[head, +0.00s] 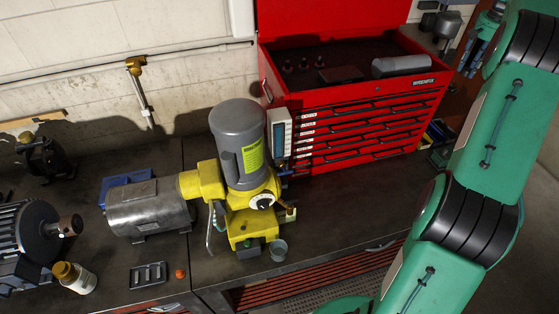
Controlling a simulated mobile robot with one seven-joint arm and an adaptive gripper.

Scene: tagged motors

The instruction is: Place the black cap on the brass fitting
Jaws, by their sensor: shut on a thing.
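My gripper (468,66) is small at the upper right, in front of the shelf area beside the red tool chest. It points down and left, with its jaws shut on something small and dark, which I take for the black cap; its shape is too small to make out. A small brass-brown fitting (289,206) shows at the right side of the yellow pump housing (242,223), low under the grey motor (238,135). My gripper is well apart from the fitting, up and to its right.
The red tool chest (345,105) stands open behind, with small dark pieces and a grey case (401,65) on top. Bench right of the pump is clear.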

